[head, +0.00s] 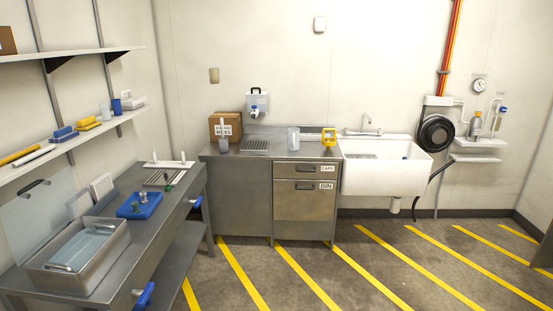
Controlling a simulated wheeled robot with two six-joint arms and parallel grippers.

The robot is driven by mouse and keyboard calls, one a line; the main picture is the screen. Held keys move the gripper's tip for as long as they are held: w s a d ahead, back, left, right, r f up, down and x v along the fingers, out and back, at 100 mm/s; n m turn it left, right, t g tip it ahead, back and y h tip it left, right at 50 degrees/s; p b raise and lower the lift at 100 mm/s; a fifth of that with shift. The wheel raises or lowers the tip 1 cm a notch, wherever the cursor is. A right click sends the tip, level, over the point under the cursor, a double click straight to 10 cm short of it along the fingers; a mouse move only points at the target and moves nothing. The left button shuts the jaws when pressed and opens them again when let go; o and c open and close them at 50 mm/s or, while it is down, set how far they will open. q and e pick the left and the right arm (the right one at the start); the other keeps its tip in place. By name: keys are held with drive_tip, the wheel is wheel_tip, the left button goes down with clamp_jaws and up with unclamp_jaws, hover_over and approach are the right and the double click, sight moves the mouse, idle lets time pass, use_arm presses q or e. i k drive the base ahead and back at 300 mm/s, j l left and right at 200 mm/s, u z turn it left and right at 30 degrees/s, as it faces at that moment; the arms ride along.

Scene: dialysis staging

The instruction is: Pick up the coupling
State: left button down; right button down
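No thing in the head view can be told for certain as the coupling. Small fittings (143,198), grey and green, stand on a blue tray (126,212) on the left steel bench. Another small green-ended piece (168,187) lies just behind the tray, near a slotted plate. They are too small to tell apart. Neither of my grippers is in view.
The steel bench (187,199) runs along the left wall, with a steel basin (104,259) at its near end. A steel counter with drawers (305,200) stands at the back, beside a white sink (384,178). The striped floor ahead is clear.

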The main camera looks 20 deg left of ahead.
sight(135, 204)
drive_tip(key=k+j, duration=0.15)
drive_tip(key=j, duration=0.5)
drive_tip(key=k+j, duration=0.2)
drive_tip(key=j, duration=0.45)
drive_tip(key=k+j, duration=0.15)
drive_tip(key=j, duration=0.5)
drive_tip(key=k+j, duration=0.15)
drive_tip(key=j, duration=0.5)
drive_tip(key=k+j, duration=0.15)
drive_tip(key=j, duration=0.55)
drive_tip(key=k+j, duration=0.2)
drive_tip(key=j, duration=0.45)
drive_tip(key=k+j, duration=0.15)
drive_tip(key=j, duration=0.5)
drive_tip(key=k+j, duration=0.15)
drive_tip(key=j, duration=0.5)
drive_tip(key=z, duration=0.05)
